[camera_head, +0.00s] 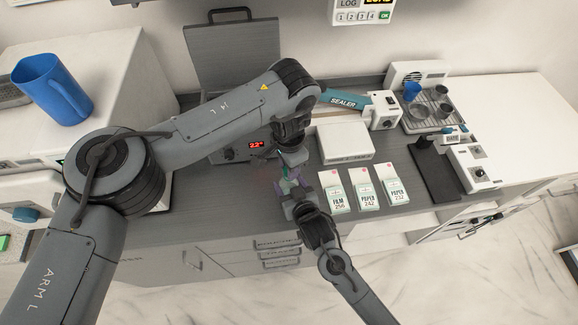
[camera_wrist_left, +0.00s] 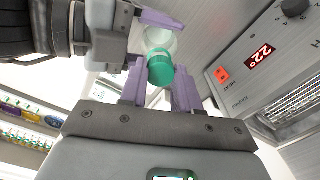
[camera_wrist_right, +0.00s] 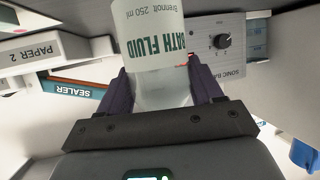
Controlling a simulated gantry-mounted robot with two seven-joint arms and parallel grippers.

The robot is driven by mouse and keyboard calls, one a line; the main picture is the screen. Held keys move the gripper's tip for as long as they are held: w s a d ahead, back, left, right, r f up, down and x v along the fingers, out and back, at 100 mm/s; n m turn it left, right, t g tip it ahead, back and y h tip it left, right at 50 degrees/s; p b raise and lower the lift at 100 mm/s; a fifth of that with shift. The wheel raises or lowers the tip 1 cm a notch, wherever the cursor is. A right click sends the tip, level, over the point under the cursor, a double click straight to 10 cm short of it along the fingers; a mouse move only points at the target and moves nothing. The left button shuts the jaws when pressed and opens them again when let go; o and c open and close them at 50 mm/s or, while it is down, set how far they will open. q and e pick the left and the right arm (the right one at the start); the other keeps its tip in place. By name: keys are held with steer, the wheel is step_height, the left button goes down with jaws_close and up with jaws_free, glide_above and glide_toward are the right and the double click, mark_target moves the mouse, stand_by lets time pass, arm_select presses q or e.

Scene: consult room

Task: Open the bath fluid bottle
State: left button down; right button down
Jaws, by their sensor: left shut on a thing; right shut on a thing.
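The bath fluid bottle is white with a green cap (camera_wrist_left: 160,70) and green lettering. In the right wrist view its body (camera_wrist_right: 150,35) stands between the purple fingers of my right gripper (camera_wrist_right: 170,92), which is shut on it. My left gripper (camera_wrist_left: 160,92) is shut on the cap, with a finger on each side. In the head view, my left gripper (camera_head: 285,163) comes down from above and my right gripper (camera_head: 291,190) comes from the front. The two meet above the counter's front edge, and the bottle between them is mostly hidden.
A grey bath unit (camera_head: 232,45) with a raised lid and red display stands behind my left arm. FILM and PAPER packs (camera_head: 367,190), a white box (camera_head: 344,142) and a sealer (camera_head: 385,110) stand to the right. A blue jug (camera_head: 52,88) is far left.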

arm_select(q)
steer(key=shift+r, duration=0.4)
steer(key=shift+r, duration=0.1)
steer(key=shift+r, duration=2)
arm_select(e)
steer(key=shift+c, duration=0.5)
jaws_free()
